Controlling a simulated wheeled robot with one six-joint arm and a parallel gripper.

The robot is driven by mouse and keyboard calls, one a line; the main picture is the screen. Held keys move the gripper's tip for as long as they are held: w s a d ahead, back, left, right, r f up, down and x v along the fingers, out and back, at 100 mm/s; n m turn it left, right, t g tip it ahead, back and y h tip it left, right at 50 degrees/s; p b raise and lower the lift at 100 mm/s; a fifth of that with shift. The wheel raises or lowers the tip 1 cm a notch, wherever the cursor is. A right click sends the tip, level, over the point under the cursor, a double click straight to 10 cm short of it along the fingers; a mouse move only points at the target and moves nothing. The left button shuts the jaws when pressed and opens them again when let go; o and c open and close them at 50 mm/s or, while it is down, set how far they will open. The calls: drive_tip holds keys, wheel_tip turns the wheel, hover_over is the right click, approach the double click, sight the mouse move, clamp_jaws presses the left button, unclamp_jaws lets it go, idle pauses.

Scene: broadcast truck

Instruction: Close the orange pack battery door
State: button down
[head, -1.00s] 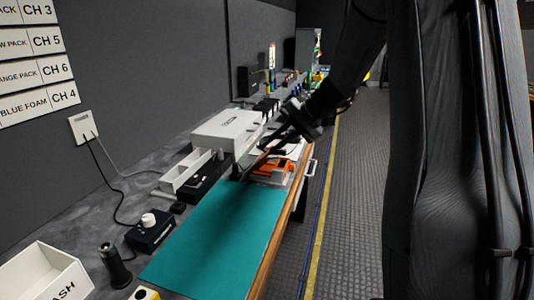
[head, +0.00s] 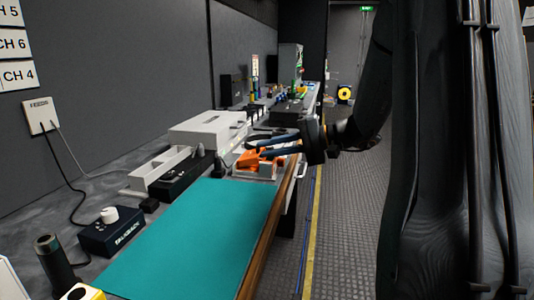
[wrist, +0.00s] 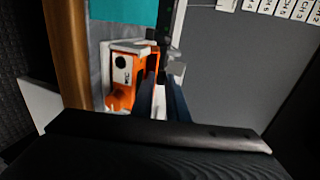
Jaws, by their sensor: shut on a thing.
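The orange pack (head: 262,160) sits on a pale tray at the far end of the teal mat, by the bench's wooden front edge. In the wrist view the orange pack (wrist: 123,76) shows a white face with a dark round spot and orange sides. My gripper (head: 252,146) reaches in from the right, level, with its dark blue fingers at the pack. In the wrist view my gripper (wrist: 161,80) lies along the pack's right side, its fingers close together on a part of it, seemingly the battery door. The fingers hide most of that part.
A teal mat (head: 190,235) covers the near bench and is clear. A white box (head: 207,130), a pale open tray (head: 160,168) and a dark talkback unit (head: 112,232) stand left of it. The aisle floor (head: 345,220) is free.

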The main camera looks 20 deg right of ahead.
drive_tip(key=shift+f, duration=0.15)
idle(0.4)
drive_tip(key=c, duration=1.8)
unclamp_jaws()
